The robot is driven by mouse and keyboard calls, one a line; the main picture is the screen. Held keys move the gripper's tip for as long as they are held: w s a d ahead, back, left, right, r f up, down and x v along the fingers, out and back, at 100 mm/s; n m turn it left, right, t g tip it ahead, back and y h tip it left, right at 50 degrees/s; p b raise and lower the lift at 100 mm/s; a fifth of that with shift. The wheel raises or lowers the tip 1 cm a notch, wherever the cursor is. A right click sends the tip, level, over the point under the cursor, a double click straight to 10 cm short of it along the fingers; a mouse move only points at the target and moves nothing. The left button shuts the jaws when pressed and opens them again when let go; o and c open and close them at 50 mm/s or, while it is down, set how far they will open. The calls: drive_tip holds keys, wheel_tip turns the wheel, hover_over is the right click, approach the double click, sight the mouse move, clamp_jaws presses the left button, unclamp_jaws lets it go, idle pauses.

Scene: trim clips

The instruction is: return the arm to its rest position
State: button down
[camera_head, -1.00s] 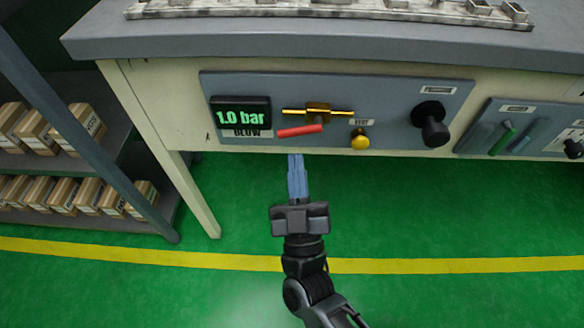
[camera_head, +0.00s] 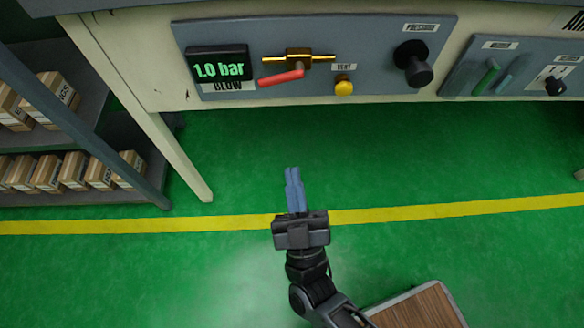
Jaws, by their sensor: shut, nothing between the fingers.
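My gripper (camera_head: 292,172) is in the lower middle of the head view, with its two blue fingers together and nothing between them. It points up the picture toward the workbench and is apart from the panel, with green floor showing between. My dark arm comes in from the bottom edge. The grey control panel (camera_head: 375,75) on the bench front carries a display (camera_head: 219,68) reading 1.0 bar, a brass valve (camera_head: 299,58) with a red lever (camera_head: 281,78), a yellow vent knob (camera_head: 344,86) and a black pressure knob (camera_head: 414,65).
A second panel (camera_head: 520,60) is at the right. A shelf with cardboard boxes (camera_head: 47,173) and a bench leg (camera_head: 180,160) stand at the left. A wood-topped surface with a grey rim (camera_head: 420,308) shows at the bottom right. The green floor around my gripper is clear.

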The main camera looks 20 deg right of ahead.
drive_tip(key=shift+s, duration=0.1)
idle(0.5)
drive_tip(key=s+d+r+g+y, duration=0.1)
drive_tip(key=s+d+r+g, duration=0.25)
drive_tip(key=s, duration=0.45)
drive_tip(key=s+d+r+m+g+y, duration=0.1)
drive_tip(key=s+d+r+g+y, duration=0.15)
drive_tip(key=s+d, duration=0.35)
drive_tip(key=s+d+r+g+y, duration=0.1)
drive_tip(key=s+d+r+g, duration=0.25)
drive_tip(key=s, duration=0.55)
wheel_tip(320, 180, up, 18)
drive_tip(key=p, duration=1.8)
drive_tip(key=shift+a, duration=0.3)
drive_tip(key=shift+f, duration=0.15)
